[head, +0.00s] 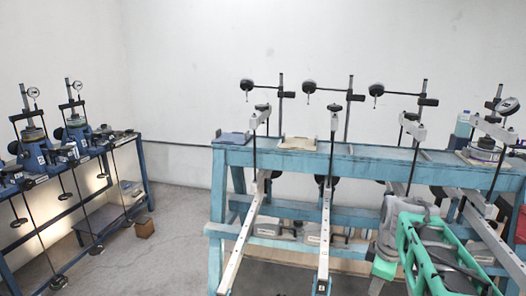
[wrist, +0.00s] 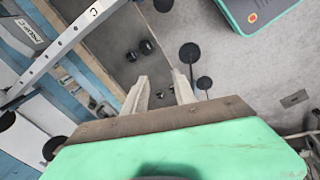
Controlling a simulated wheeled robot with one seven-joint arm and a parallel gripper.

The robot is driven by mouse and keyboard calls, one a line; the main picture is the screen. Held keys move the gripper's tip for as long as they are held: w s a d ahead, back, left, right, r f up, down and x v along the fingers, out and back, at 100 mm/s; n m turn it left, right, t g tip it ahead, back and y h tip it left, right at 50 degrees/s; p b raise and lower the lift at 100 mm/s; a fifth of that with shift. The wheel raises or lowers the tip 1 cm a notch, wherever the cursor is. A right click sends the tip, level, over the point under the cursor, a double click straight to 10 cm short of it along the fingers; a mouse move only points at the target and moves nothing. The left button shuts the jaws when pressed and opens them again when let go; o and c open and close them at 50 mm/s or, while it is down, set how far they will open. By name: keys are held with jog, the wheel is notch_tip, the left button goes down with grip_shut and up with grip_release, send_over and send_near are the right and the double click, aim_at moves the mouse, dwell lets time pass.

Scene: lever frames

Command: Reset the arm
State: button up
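My gripper (wrist: 160,92) shows in the wrist view with its two pale fingers apart and nothing between them. It points down past a blue frame towards the grey floor. In the head view, a green and grey part of my arm (head: 425,255) shows at the lower right, in front of the blue lever frame (head: 218,185). My fingertips cannot be made out in that view. A long white lever (wrist: 75,35) marked C lies to the left of my gripper in the wrist view.
The blue frame carries several white levers (head: 325,235) reaching towards me, with dial gauges (head: 309,87) on posts above. A second blue bench (head: 145,165) with gauges and hanging weights stands at the left. Black weights (wrist: 190,52) show near my gripper.

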jog(key=s+a+f+m+g, duration=0.2)
jog(key=s+a+f+m, duration=0.2)
jog(key=s+f+m, duration=0.65)
jog(key=s+a+r+t, duration=0.2)
jog(key=s+a+r, duration=0.3)
jog(key=a, duration=0.5)
notch_tip(320, 180, up, 2)
jog(key=shift+r+m+t+y, duration=0.2)
jog(key=shift+m+t+y, duration=0.1)
jog(key=shift+m+t, duration=0.15)
